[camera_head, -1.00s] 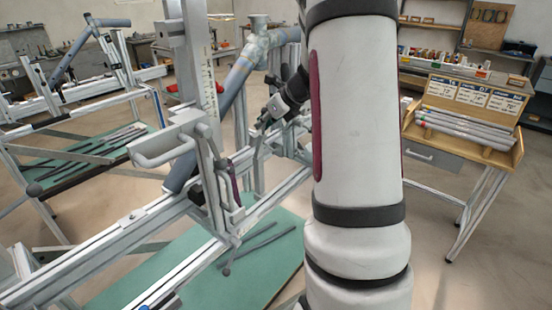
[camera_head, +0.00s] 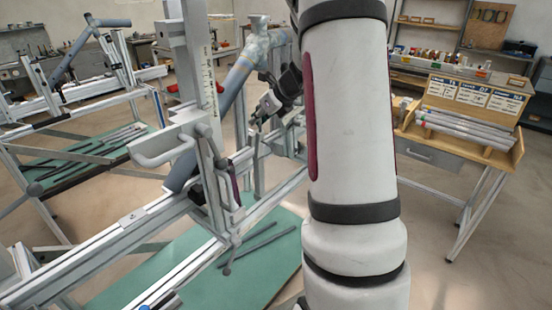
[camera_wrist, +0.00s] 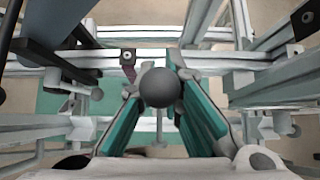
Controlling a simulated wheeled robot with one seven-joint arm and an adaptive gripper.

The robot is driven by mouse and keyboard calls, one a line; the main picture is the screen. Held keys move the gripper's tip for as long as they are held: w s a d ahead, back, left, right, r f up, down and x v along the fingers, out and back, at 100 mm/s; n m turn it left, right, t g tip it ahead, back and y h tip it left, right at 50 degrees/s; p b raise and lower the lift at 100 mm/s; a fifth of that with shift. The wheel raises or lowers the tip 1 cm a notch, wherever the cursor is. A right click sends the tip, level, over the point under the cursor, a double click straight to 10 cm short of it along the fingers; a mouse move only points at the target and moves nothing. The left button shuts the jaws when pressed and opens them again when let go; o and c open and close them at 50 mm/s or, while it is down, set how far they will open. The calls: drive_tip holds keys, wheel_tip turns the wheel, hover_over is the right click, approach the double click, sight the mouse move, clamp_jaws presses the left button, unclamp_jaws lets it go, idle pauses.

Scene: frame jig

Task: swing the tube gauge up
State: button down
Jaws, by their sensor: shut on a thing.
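My gripper (camera_head: 261,114) is beside the grey slanting tube (camera_head: 238,76) of the clamped frame in the head view. In the wrist view my gripper (camera_wrist: 160,78) has its two teal-lined fingers on either side of a dark grey ball knob (camera_wrist: 159,88), which I take to be the tube gauge's handle. The fingers are shut on this knob. The rest of the gauge is mostly hidden behind the knob and fingers, and in the head view I cannot clearly make it out.
The jig's aluminium rail (camera_head: 110,247) runs across the lower left. An upright post with a white scale (camera_head: 208,85) and a grey looped handle (camera_head: 160,155) stand left of my gripper. A green mat (camera_head: 262,262) lies below. A wooden rack (camera_head: 470,110) stands at right.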

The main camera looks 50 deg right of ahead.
drive_tip(key=shift+w+a, duration=0.1)
drive_tip(key=shift+w, duration=1.05)
drive_tip(key=shift+w+f, duration=0.1)
drive_tip(key=shift+f, duration=0.05)
drive_tip(key=shift+w+a+f+b, duration=0.1)
drive_tip(key=shift+w+f+b, duration=0.15)
drive_tip(key=shift+w, duration=0.3)
drive_tip(key=shift+w+f+b, duration=0.1)
drive_tip(key=shift+w+b, duration=0.2)
drive_tip(key=shift+w, duration=0.2)
drive_tip(key=c, duration=1.6)
unclamp_jaws()
drive_tip(key=shift+r, duration=0.1)
drive_tip(key=shift+p+v, duration=2.1)
drive_tip(key=shift+v, duration=1.5)
